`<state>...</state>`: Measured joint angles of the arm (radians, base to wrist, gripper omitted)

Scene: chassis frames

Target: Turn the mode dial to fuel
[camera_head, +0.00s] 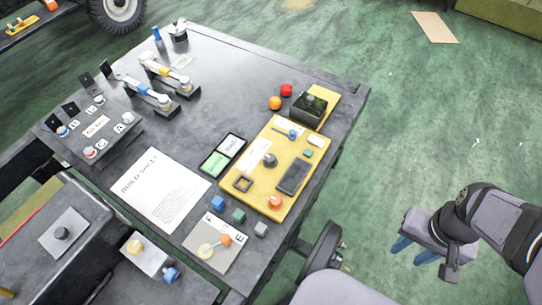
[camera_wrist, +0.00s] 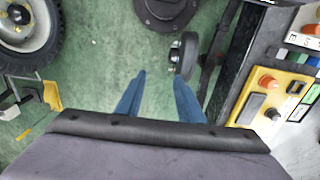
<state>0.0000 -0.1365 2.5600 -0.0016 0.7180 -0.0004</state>
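The yellow panel (camera_head: 250,190) lies on the dark table and carries a dark round knob (camera_head: 270,159), which may be the mode dial. Its labels are too small to read, so its setting cannot be told. In the wrist view the panel (camera_wrist: 238,118) is at the right edge, with a dark knob (camera_wrist: 273,114) on it. A grey plate (camera_head: 232,255) marked F and E has a pale dial with an orange end (camera_head: 225,240). My gripper (camera_head: 413,250) is open and empty, off the table's right side over the floor. Its blue fingers (camera_wrist: 159,80) are apart in the wrist view.
Red (camera_head: 287,90) and orange (camera_head: 275,103) pieces stand behind. A wheel (camera_head: 320,255) is below the table edge.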

